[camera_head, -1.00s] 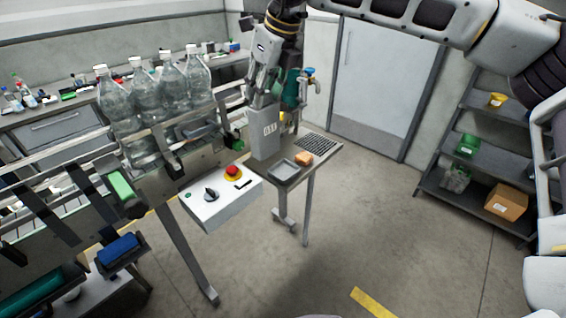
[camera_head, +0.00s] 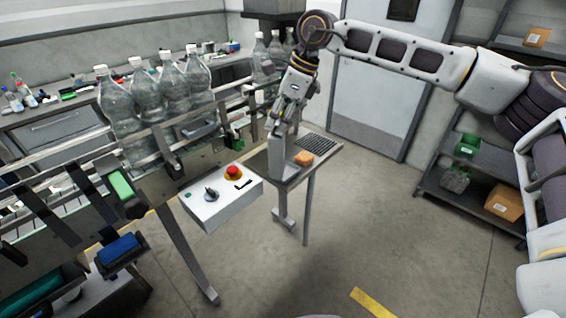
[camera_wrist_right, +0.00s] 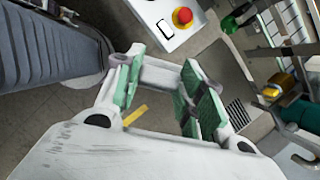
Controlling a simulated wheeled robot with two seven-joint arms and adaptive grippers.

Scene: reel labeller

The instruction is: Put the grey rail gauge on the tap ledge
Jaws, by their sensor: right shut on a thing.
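My right gripper (camera_head: 283,125) is shut on the grey rail gauge (camera_head: 277,158), a grey block held upright below the fingers. The gauge is over the small grey side ledge (camera_head: 325,155), in front of a shallow tray; I cannot tell whether it touches. In the right wrist view the green finger pads of my right gripper (camera_wrist_right: 165,95) show with a gap between them. No tap shows clearly in the head view. My left gripper is not in view.
A white control box with a red button (camera_head: 233,171) stands just left. Several clear bottles (camera_head: 175,90) line the conveyor. Open floor lies to the right, before the shelves (camera_head: 470,190).

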